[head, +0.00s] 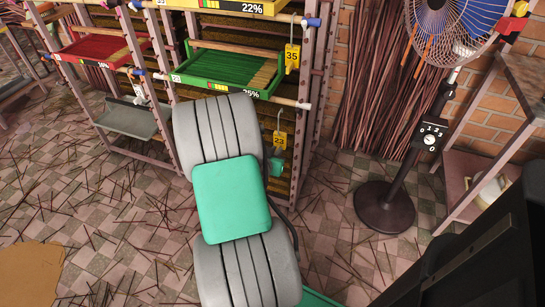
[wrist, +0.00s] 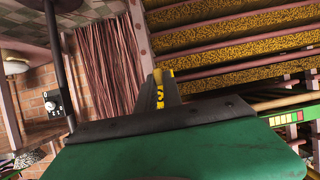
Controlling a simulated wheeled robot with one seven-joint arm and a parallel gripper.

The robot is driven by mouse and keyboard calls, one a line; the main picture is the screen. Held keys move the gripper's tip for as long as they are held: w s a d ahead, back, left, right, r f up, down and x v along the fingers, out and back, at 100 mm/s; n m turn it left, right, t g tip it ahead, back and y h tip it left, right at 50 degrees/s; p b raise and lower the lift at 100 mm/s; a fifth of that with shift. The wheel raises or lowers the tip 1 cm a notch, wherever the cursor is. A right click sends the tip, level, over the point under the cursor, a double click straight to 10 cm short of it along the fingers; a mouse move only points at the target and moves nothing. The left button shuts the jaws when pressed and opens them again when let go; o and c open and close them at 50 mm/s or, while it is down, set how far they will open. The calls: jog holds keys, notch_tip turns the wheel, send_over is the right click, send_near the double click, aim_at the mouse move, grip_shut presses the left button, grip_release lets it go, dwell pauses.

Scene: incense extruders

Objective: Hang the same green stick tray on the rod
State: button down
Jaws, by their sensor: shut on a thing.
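The green stick tray (head: 225,68), labelled 25%, sits in the rack in the head view, with brown sticks at its right end. Its striped label (wrist: 286,118) shows at the right of the wrist view. A pale rod (head: 292,102) with a white tip runs along the tray's front. My gripper (wrist: 160,88) has dark fingers shut on a yellow number tag (wrist: 158,78). In the head view this tag (head: 280,140) reads 23, with a thin hook above it, just below the rod. Whether hook and rod touch, I cannot tell. My arm hides most of the gripper there.
Another yellow tag (head: 292,57), reading 35, hangs from the blue-tipped rod (head: 312,22) above. A red tray (head: 100,47) is at left. A fan stand (head: 385,207) and a side shelf (head: 520,80) stand right. Loose sticks litter the floor (head: 110,200).

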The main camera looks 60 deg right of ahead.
jog(key=shift+w+d, duration=0.3)
jog(key=shift+d, duration=1.5)
jog(key=shift+w+d, duration=0.25)
jog(key=shift+d, duration=1.55)
jog(key=shift+w+d, duration=0.3)
jog(key=shift+d, duration=1.5)
jog(key=shift+f+b, duration=0.8)
jog(key=shift+f, duration=0.05)
jog(key=c, duration=1.4)
grip_release()
jog(key=shift+o, duration=0.4)
jog(key=shift+a, duration=0.1)
jog(key=shift+o, duration=1.1)
